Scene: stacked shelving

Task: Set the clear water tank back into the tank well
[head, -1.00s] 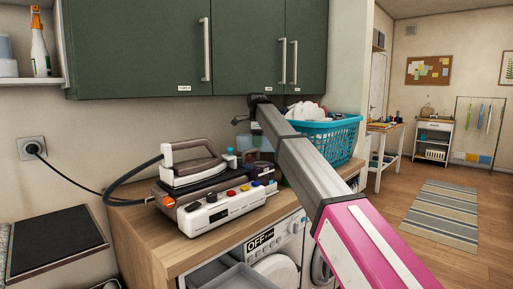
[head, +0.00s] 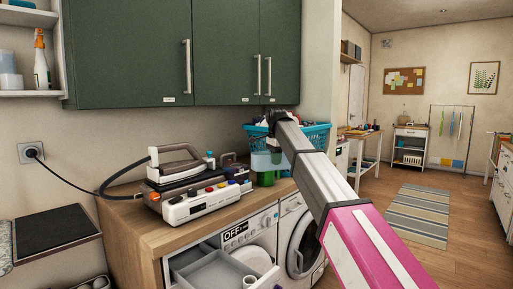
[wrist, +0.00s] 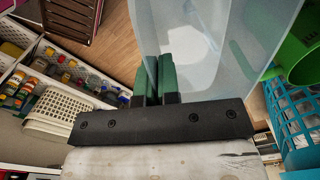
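The clear water tank (head: 263,160) is a pale, see-through box at the right part of the wooden counter, beside the teal basket. It fills the upper middle of the wrist view (wrist: 215,45). My gripper (head: 276,152) is over it, partly hidden by my forearm. In the wrist view, the green fingers (wrist: 155,75) are close together at the tank's near left edge and seem closed on it. Whether the tank touches the counter is unclear. The steam iron station (head: 200,203) carries an iron (head: 182,163) to the tank's left. I cannot make out the tank well.
A teal basket (head: 318,137) is close at the tank's right. A green vessel (wrist: 300,50) stands beside it in the wrist view. Dark green cabinets (head: 120,55) hang above. A drawer (head: 210,265) is pulled out below the counter.

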